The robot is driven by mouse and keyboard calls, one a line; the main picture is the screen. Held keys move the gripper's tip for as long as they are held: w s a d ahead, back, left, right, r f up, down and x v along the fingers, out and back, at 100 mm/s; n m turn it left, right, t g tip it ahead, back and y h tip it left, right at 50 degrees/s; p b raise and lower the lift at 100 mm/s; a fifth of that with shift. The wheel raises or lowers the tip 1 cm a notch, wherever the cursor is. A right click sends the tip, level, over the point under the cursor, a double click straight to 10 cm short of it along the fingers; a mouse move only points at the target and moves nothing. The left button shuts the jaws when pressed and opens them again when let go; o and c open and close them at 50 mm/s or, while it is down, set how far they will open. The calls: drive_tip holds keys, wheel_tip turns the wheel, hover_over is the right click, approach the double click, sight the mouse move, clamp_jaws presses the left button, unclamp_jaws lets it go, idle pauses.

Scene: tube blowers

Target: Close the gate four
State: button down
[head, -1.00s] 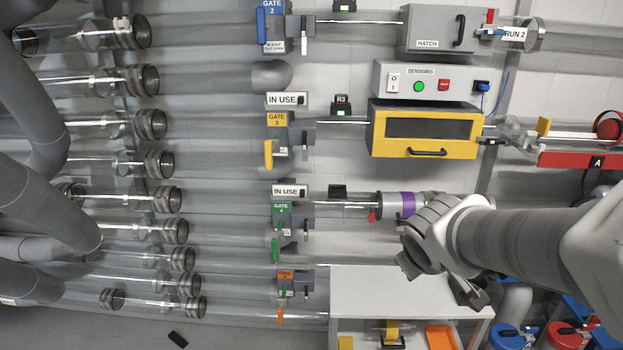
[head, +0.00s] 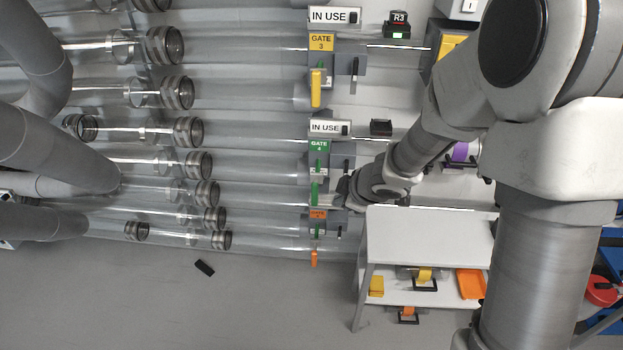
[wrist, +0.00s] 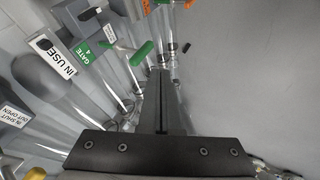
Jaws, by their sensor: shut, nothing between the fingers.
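Gate four has a green label plate (head: 319,147) on a grey housing, under an IN USE sign (head: 329,127). Its green handle (head: 314,194) hangs below the plate in the head view. In the wrist view the GATE 4 label (wrist: 83,52) is at upper left, and the green handle (wrist: 142,53) sticks out to the right of it, just beyond my fingertips. My gripper (wrist: 160,78) is shut and empty, pointing towards the handle's side; contact cannot be told. In the head view my gripper (head: 345,190) is just right of the handle, its fingertips hard to make out.
Gate 3 with its yellow handle (head: 315,88) is above, and an orange-handled gate (head: 314,257) is just below. A white table (head: 430,232) stands right of the gates, under my arm. Clear tubes run left. The floor (head: 270,300) in front is mostly open.

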drive_tip(key=a+f, duration=0.1)
drive_tip(key=a, duration=0.1)
drive_tip(key=b, duration=0.3)
approach(312, 202)
drive_tip(key=s+x, duration=0.1)
drive_tip(key=x, duration=0.3)
drive_tip(key=shift+w+f+n+y+p, duration=0.3)
drive_tip(key=shift+w+f, duration=0.05)
drive_tip(key=shift+w, duration=0.4)
